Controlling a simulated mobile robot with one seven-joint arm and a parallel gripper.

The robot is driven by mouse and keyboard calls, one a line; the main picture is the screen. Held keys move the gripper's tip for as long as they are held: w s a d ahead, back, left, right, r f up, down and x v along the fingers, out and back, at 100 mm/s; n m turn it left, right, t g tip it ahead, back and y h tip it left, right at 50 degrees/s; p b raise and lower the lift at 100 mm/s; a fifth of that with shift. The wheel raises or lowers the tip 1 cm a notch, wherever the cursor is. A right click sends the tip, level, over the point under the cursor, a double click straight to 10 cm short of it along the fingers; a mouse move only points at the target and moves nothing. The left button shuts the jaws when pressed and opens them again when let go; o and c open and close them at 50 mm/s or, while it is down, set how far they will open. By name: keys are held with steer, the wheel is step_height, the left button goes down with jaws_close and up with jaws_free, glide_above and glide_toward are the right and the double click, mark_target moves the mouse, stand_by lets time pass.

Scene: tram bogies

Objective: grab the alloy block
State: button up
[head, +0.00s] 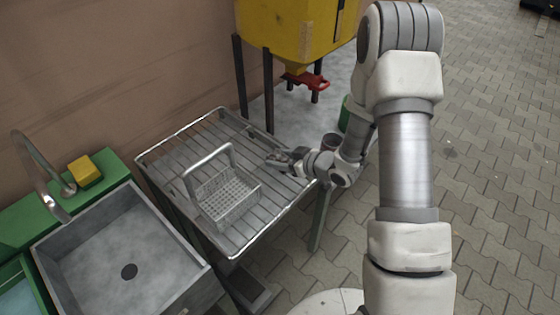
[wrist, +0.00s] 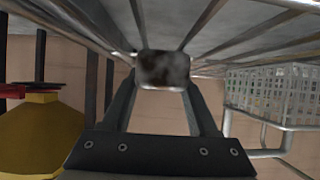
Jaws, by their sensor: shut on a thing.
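The alloy block (wrist: 163,69) shows in the wrist view as a small grey, mottled block between the fingertips of my gripper (wrist: 164,88). My gripper is shut on it. In the head view my gripper (head: 272,162) is at the right part of the wire rack, to the right of the basket. The block is too small to make out there. The wrist view shows the rack bars close to the block; I cannot tell whether the block touches them.
The wire rack (head: 172,147) holds a grey handled basket (head: 228,199). A sink (head: 112,255) with a tap and a yellow sponge (head: 84,171) is at the left. A yellow hopper (head: 300,30) with a red valve (head: 305,81) stands behind.

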jaws_close()
